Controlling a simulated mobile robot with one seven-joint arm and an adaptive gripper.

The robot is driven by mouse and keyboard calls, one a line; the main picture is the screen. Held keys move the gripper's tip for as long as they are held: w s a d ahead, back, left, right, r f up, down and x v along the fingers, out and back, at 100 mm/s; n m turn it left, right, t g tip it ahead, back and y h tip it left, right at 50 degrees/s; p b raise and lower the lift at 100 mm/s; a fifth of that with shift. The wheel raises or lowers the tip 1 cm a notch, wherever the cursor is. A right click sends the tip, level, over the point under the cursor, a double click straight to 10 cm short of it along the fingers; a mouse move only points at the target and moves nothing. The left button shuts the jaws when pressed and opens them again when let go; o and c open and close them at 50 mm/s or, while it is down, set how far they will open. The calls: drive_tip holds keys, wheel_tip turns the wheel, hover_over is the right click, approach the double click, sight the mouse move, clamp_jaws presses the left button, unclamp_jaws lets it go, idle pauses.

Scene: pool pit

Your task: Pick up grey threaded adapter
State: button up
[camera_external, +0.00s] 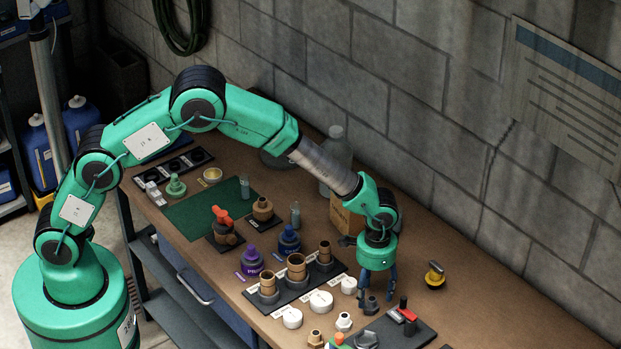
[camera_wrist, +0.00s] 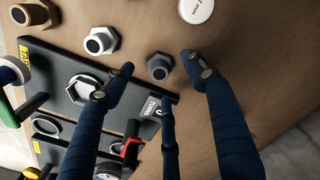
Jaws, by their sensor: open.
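The grey threaded adapter (camera_wrist: 160,67), a small dark grey fitting with a hex collar, stands on the bench. In the external view the adapter (camera_external: 371,306) is just below my fingers. My gripper (camera_external: 376,296) points down over it with its dark blue fingers spread. In the wrist view my gripper (camera_wrist: 157,64) is open, with the adapter in the gap between the left and right fingertips. I see no clear contact. A third finger shows at the lower middle. A paler hex adapter (camera_wrist: 100,41) stands to its left, and a tan fitting (camera_wrist: 31,13) beyond that.
A black board (camera_wrist: 52,57) with a hex recess and a red-handled valve (camera_external: 407,314) lie close by. White caps (camera_external: 321,301) and a rack of brown pipe pieces (camera_external: 296,267) stand to the left. A yellow-and-black item (camera_external: 435,274) is at right; bare bench lies beyond it.

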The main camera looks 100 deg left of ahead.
sight(373, 299)
drive_tip(key=shift+f, duration=1.9)
drive_tip(key=c, duration=1.2)
